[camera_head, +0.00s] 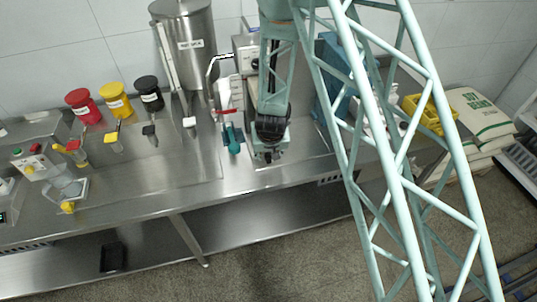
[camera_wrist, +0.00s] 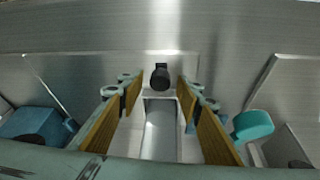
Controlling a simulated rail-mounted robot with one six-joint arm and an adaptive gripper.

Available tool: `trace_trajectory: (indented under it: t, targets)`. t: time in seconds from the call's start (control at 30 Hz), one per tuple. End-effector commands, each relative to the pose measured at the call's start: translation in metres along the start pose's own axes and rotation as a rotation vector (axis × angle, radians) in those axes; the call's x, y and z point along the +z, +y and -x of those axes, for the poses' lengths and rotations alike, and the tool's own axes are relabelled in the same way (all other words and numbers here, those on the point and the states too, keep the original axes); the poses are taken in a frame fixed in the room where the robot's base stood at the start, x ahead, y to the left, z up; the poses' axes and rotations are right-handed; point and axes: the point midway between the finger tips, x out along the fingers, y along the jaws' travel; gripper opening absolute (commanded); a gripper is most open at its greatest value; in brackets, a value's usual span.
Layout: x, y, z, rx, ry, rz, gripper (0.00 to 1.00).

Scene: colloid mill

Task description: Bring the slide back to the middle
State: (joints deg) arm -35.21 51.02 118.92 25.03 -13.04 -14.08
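No part that I can surely call the slide shows in either view. My gripper (camera_head: 268,150) is over the steel bench at its middle, pointing down; in the wrist view my gripper (camera_wrist: 160,85) has its two brown-padded fingers wide apart. A light grey block (camera_wrist: 160,125) with a small black knob (camera_wrist: 160,76) at its end shows between the fingers. I cannot tell whether the fingers touch it. Nothing is clearly held.
The steel bench (camera_head: 150,190) carries red (camera_head: 82,105), yellow (camera_head: 116,101) and black (camera_head: 149,93) containers. A steel tank (camera_head: 188,45) stands at the back. A teal item (camera_head: 232,138) lies close left of my gripper. A yellow crate (camera_head: 430,113) and sacks (camera_head: 480,115) are at right.

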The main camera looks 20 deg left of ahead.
Motion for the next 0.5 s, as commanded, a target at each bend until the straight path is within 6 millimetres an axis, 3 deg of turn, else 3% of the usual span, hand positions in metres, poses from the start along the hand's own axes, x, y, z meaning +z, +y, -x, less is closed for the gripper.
trace_trajectory:
  t: [0.33,0.5]
  targets:
    - [0.0002,0.0001,-0.0009,0.000,0.000,0.000,0.31]
    - [0.0002,0.0001,-0.0009,0.000,0.000,0.000,0.16]
